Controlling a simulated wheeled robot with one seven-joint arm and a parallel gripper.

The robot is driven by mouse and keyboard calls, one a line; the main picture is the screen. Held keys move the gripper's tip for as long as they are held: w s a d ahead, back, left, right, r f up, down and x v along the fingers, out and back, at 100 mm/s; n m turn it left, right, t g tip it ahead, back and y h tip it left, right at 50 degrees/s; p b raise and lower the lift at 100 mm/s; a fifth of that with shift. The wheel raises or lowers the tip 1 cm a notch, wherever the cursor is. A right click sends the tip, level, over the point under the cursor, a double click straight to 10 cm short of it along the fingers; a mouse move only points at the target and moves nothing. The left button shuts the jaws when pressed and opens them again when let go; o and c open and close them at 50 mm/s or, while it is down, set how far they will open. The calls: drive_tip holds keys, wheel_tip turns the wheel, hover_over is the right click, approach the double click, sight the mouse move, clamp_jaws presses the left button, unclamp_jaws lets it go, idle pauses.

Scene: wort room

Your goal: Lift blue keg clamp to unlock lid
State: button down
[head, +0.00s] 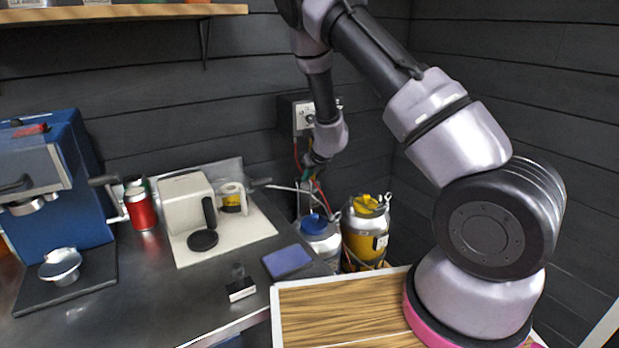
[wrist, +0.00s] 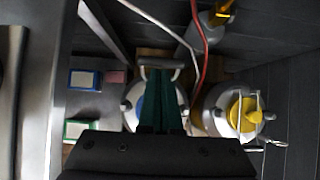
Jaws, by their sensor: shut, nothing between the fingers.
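The blue-lidded keg (head: 318,240) stands beyond the counter's right end, below my gripper. Its body is silver and its lid (head: 314,223) is blue. In the wrist view my gripper (wrist: 162,76) has its teal fingers together and empty, covering much of the keg's top. Only a sliver of blue lid (wrist: 139,106) shows left of the fingers. A pale metal loop (wrist: 144,71), apparently the clamp, shows near the fingertips. I cannot tell whether the fingers touch it. In the head view my gripper is small, and the clamp's position is unclear.
A yellow keg (head: 362,243) with a yellow lid stands close on the right. Red and pale lines (wrist: 202,60) run near the kegs. A wall box (head: 303,117) is behind. The counter (head: 150,285) and a wooden-topped surface (head: 345,308) lie in front.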

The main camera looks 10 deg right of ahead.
drive_tip(key=w, duration=0.1)
drive_tip(key=w+a, duration=0.1)
drive_tip(key=w, duration=0.1)
drive_tip(key=shift+w+a, duration=0.25)
drive_tip(key=shift+w, duration=0.05)
drive_tip(key=shift+d, duration=0.1)
